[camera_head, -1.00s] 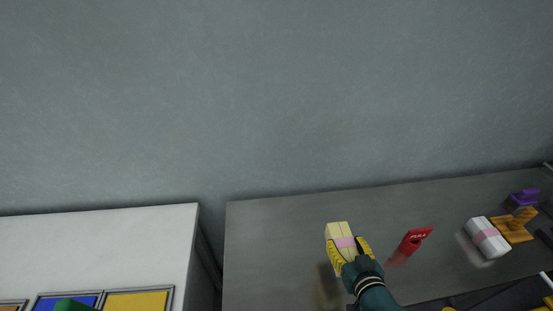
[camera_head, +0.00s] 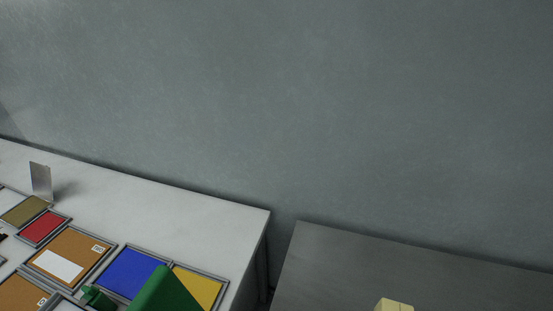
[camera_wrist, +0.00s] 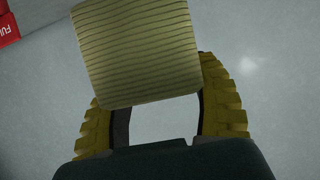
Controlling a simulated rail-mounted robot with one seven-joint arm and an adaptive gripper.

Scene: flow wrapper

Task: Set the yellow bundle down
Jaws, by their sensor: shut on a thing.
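The yellow bundle (camera_wrist: 135,50) is pale yellow with fine layered lines and fills the upper middle of the wrist view. My gripper (camera_wrist: 155,88), with ribbed yellow fingers, is shut on it. The bundle sits slightly tilted between the fingers, and the fingertips are partly hidden behind it. In the head view only the top of the bundle (camera_head: 393,305) shows at the bottom edge, over the grey table (camera_head: 370,255). My gripper is out of the head view.
A white table (camera_head: 190,205) stands to the left, across a narrow gap. It carries framed panels, including blue (camera_head: 128,272), yellow (camera_head: 200,287) and red (camera_head: 43,228), and a green object (camera_head: 165,292). A red object (camera_wrist: 8,27) with white lettering is at the wrist view's upper left.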

